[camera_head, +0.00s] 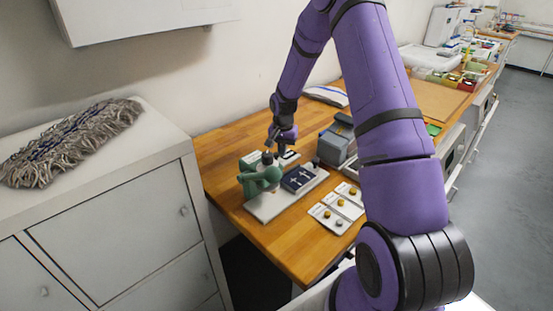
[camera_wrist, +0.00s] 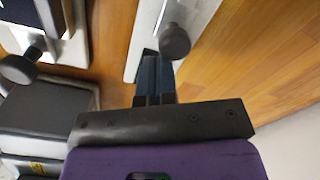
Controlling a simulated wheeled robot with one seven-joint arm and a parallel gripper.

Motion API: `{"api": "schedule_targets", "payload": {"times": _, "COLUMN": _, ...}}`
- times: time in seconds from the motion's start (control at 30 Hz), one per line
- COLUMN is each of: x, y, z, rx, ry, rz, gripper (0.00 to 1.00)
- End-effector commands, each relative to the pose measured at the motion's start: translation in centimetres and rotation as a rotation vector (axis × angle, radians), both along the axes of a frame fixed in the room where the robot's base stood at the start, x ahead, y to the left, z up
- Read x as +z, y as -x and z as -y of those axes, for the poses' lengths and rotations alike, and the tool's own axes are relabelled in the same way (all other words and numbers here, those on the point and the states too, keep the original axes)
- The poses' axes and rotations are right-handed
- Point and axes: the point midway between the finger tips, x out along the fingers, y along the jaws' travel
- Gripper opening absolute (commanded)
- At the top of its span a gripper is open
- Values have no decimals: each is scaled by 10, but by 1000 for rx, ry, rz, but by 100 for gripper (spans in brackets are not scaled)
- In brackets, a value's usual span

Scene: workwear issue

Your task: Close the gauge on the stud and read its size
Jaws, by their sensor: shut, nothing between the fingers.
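My gripper (camera_head: 270,144) points down over the wooden bench, and its fingers are shut and empty in the wrist view (camera_wrist: 156,72). A dark round knob on a pale stem (camera_wrist: 174,42) stands close by the fingertips, over a white strip (camera_wrist: 147,28) with a dark slot; whether they touch I cannot tell. In the head view a green device (camera_head: 262,177) stands on a pale base plate (camera_head: 270,209), beside a dark blue block with white marks (camera_head: 298,179). I cannot tell for sure which part is the gauge. The stud and any size reading cannot be made out.
White cards (camera_head: 336,222) with round brass and grey pieces lie at the bench's front right. A grey box (camera_head: 335,147) stands right of the block. A second dark knob shows in the wrist view (camera_wrist: 20,68). A grey mop head (camera_head: 70,143) lies on the white cabinet.

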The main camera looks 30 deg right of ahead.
Motion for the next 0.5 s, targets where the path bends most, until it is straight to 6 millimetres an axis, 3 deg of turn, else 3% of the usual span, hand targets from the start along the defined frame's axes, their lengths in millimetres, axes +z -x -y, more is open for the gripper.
{"api": "schedule_targets", "payload": {"times": 0.5, "x": 0, "y": 1, "z": -7, "rx": 1, "ry": 0, "rz": 0, "gripper": 0}}
